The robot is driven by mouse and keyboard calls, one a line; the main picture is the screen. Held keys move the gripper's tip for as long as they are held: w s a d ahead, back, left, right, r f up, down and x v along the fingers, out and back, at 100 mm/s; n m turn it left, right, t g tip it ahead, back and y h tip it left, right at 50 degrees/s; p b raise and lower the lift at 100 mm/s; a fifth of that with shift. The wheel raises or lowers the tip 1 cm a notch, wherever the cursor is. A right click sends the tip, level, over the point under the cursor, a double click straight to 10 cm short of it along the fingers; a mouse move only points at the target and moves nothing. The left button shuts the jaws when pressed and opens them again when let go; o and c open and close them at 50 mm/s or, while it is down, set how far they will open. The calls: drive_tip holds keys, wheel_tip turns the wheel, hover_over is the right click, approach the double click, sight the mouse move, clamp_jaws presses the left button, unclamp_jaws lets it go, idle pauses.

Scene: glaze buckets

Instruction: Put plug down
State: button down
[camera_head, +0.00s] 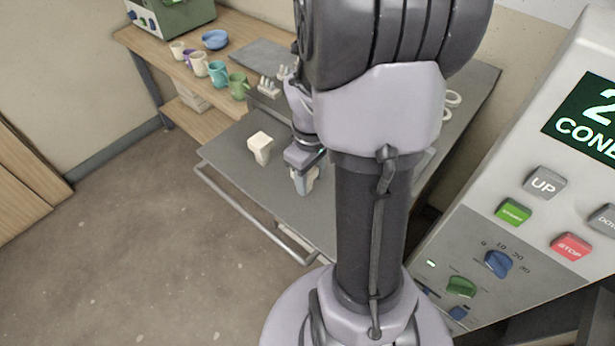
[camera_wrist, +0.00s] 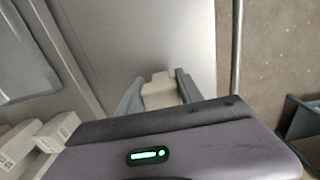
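My gripper (camera_head: 304,180) points down over the front of the grey cart top (camera_head: 228,158). A pale beige plug (camera_wrist: 160,92) with a stepped, narrower end sits between its two fingers, which appear to press on its sides. In the head view only a small pale part of this plug shows between the fingers. I cannot tell whether its underside touches the cart top. A second cream plug-like block (camera_head: 260,146) stands on the cart top to the left of my gripper, apart from it.
Several mugs (camera_head: 218,74) and a blue bowl (camera_head: 215,39) stand on a wooden bench behind. White fittings (camera_head: 268,86) sit at the cart's back. A metal rail (camera_head: 250,215) runs along the cart's front edge. A control panel (camera_head: 545,210) stands at right.

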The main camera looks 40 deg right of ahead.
drive_tip(key=c, duration=0.8)
unclamp_jaws()
drive_tip(key=shift+a+f, duration=0.1)
drive_tip(key=shift+o, duration=0.2)
wheel_tip(320, 180, up, 12)
drive_tip(key=p, duration=0.5)
drive_tip(key=shift+w+r+p, duration=0.1)
drive_tip(key=shift+r+p, duration=0.15)
drive_tip(key=shift+p, duration=0.05)
